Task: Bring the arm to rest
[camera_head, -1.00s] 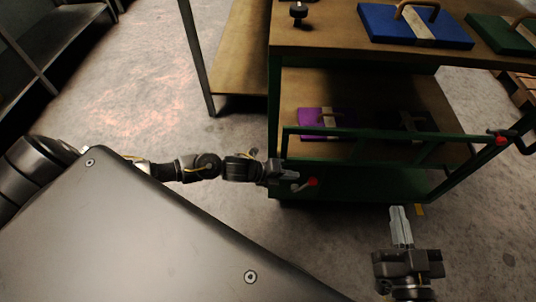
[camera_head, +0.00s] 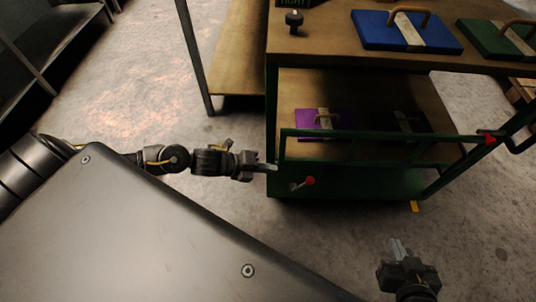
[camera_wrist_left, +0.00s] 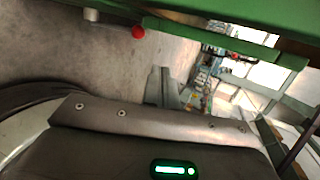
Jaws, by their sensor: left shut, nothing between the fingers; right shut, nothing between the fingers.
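My left gripper (camera_head: 268,167) is shut and empty. In the head view its fingertips are beside the left front corner of a green trolley (camera_head: 345,184), near a lever with a red knob (camera_head: 309,181). I cannot tell whether it touches the trolley. In the left wrist view its fingers (camera_wrist_left: 163,88) show in the middle, with the red knob (camera_wrist_left: 138,32) above them. My right gripper (camera_head: 398,249) is shut and empty over the floor at the lower right, apart from the trolley.
On the trolley's top shelf lie a blue die (camera_head: 380,30), a green die (camera_head: 490,37) and a black knob (camera_head: 293,19). The lower shelf holds a purple die (camera_head: 318,121) and a dark die (camera_head: 405,122). Clear floor (camera_head: 130,90) lies at left.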

